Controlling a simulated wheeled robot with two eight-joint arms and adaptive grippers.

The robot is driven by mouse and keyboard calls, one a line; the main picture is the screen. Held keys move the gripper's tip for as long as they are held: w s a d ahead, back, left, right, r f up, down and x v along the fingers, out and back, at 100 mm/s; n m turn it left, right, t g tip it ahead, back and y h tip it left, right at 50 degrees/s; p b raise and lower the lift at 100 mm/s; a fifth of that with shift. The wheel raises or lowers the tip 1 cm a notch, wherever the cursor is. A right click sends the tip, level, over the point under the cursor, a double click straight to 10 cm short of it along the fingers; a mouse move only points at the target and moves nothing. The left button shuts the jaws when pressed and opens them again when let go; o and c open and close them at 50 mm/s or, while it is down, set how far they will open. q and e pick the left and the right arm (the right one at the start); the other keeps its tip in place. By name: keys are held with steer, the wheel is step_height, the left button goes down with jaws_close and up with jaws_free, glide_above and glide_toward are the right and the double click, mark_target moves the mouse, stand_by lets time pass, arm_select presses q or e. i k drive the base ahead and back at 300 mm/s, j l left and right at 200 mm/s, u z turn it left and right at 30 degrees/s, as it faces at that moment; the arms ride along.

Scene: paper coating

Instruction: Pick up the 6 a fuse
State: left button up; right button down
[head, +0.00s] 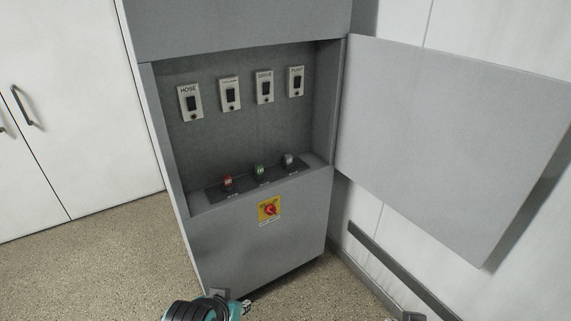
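Three small fuse-like pieces stand in a row on a dark strip on the cabinet's inner ledge: a red one (227,181) at left, a green one (260,170) in the middle and a grey one (288,160) at right. Their labels are too small to read, so I cannot tell which is the 6 A fuse. Teal and black parts of my arm show at the bottom edge, well below the ledge. Neither gripper's fingers can be made out in view.
The grey cabinet (255,245) stands open, its door (445,130) swung right. Labelled plates, including HOSE (190,102), DRIVE (265,86) and PUMP (296,81), are on its back wall. A red rotary switch on a yellow plate (263,203) sits below the ledge. White cupboards (75,110) stand left.

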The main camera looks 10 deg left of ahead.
mark_target(259, 169)
steer(key=i+j, duration=0.15)
steer(key=i, duration=0.3)
steer(key=i+j+z, duration=0.15)
steer(key=i, duration=0.35)
steer(key=i+j, duration=0.15)
steer(key=i, duration=0.3)
steer(key=i+j+z, duration=0.15)
steer(key=i, duration=0.3)
